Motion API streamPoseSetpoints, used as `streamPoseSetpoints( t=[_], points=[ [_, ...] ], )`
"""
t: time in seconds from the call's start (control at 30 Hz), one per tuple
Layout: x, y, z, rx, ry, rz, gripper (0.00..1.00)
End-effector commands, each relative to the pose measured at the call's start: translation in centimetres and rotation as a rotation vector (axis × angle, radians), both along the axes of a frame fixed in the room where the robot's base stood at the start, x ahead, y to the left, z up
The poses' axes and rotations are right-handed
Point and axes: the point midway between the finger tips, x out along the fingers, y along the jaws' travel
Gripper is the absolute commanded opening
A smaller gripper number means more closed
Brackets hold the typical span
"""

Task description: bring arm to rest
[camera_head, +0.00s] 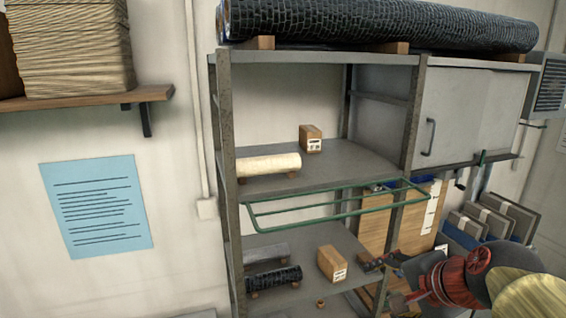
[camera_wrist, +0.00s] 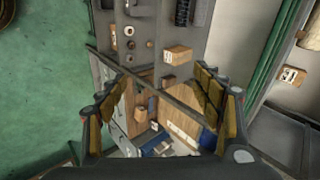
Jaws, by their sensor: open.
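My gripper (camera_head: 384,279) is at the lower right in the head view, beside the right end of the lower shelf. Its two fingers point left and stand apart with nothing between them. In the wrist view my gripper (camera_wrist: 162,76) also shows open, with yellow pads on both fingers and a clear gap. Past the gap lie a shelf edge and brown panels further down. A small cardboard box (camera_wrist: 178,54) shows beyond the fingertips. The gripper seems to touch nothing, though its exact distance from the shelf is hard to tell.
A grey metal shelf rack (camera_head: 228,150) holds a cream roll (camera_head: 268,164), an upper box (camera_head: 311,139), a dark roll (camera_head: 273,279) and a lower box (camera_head: 331,264). A green rail frame (camera_head: 335,204) juts out above the lower shelf.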

Motion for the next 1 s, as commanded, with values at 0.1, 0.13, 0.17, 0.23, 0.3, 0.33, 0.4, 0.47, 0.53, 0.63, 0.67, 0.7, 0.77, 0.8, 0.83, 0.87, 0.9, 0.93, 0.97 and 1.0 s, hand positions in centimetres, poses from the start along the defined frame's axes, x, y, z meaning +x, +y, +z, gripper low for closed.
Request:
streamPoseSetpoints(
  t=[0.1, 0.13, 0.17, 0.23, 0.3, 0.33, 0.4, 0.47, 0.53, 0.63, 0.67, 0.7, 0.77, 0.8, 0.83, 0.87, 0.9, 0.93, 0.97, 1.0],
  points=[
    [-4.1, 0.4, -8.0, -0.262, 0.049, 0.271, 0.66],
    [-5.0, 0.4, -9.5, -0.319, 0.06, 0.333, 0.66],
    [-5.9, 0.4, -11.0, -0.371, 0.071, 0.393, 0.66],
    [-7.8, 0.4, -14.2, -0.479, 0.095, 0.517, 0.66],
    [-9.5, 0.3, -17.3, -0.567, 0.117, 0.625, 0.66],
    [-10.1, 0.3, -18.5, -0.6, 0.125, 0.666, 0.66],
    [-11.6, 0.1, -21.2, -0.667, 0.142, 0.748, 0.66],
    [-12.7, 0.1, -23.5, -0.71, 0.155, 0.802, 0.66],
    [-13.8, 0.1, -25.9, -0.749, 0.166, 0.845, 0.66],
    [-14.9, 0.2, -29.1, -0.783, 0.17, 0.877, 0.66],
    [-15.2, 0.3, -29.9, -0.791, 0.168, 0.883, 0.66],
    [-15.4, 0.4, -30.9, -0.8, 0.162, 0.891, 0.66],
    [-15.6, 0.8, -32.1, -0.806, 0.15, 0.901, 0.66],
    [-15.7, 1.0, -32.7, -0.81, 0.142, 0.905, 0.66],
    [-15.8, 1.2, -33.1, -0.813, 0.135, 0.908, 0.66],
    [-15.7, 1.3, -33.3, -0.815, 0.129, 0.911, 0.66],
    [-15.8, 1.5, -33.7, -0.818, 0.123, 0.914, 0.66],
    [-15.8, 1.6, -33.9, -0.819, 0.12, 0.917, 0.66],
    [-15.8, 1.7, -34.1, -0.819, 0.117, 0.919, 0.66],
    [-15.8, 1.7, -34.2, -0.819, 0.116, 0.921, 0.66]
  ],
)
